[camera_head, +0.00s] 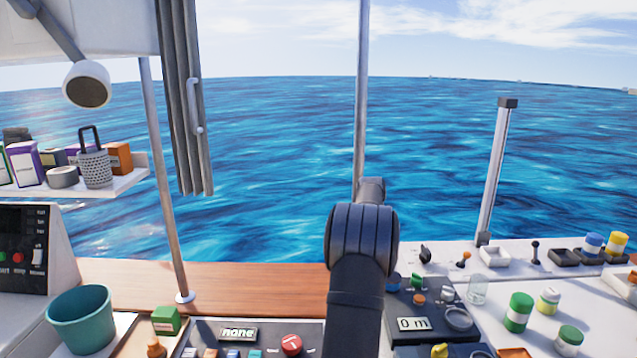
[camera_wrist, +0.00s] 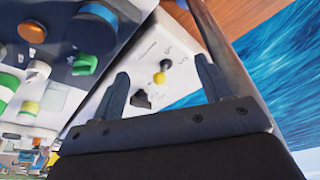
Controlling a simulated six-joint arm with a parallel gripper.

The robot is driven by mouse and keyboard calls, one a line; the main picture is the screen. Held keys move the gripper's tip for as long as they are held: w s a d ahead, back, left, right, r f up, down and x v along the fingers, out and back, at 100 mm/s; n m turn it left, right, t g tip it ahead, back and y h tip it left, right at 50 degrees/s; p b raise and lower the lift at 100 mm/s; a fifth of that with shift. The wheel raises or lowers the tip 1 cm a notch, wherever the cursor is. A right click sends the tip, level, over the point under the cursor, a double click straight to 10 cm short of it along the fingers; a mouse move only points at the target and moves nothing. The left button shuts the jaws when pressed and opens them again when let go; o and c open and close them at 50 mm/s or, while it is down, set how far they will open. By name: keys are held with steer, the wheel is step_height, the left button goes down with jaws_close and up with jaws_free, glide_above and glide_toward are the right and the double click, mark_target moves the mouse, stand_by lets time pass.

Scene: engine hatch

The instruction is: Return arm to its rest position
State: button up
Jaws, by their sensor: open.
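My arm rises in the middle of the head view, in front of the console, and its upper part bends away toward the sea. My gripper is hidden behind the arm in the head view. In the wrist view my gripper (camera_wrist: 163,82) shows its two dark fingers spread apart with nothing between them. The fingers look apart from the knobs, though the exact distance is hard to tell.
A dark panel (camera_head: 405,300) reading "0 m" stands right beside my arm. Green-and-white jars (camera_head: 519,312) and a clear glass (camera_head: 477,290) stand further right. A teal bucket (camera_head: 82,320) is at the left. A post (camera_head: 494,175) rises at the right. The air above the console is mostly clear.

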steer(key=shift+w+a+f, duration=0.1)
steer(key=shift+w+a, duration=0.05)
steer(key=shift+a, duration=0.35)
steer(key=shift+w+a, duration=0.15)
steer(key=shift+a, duration=0.3)
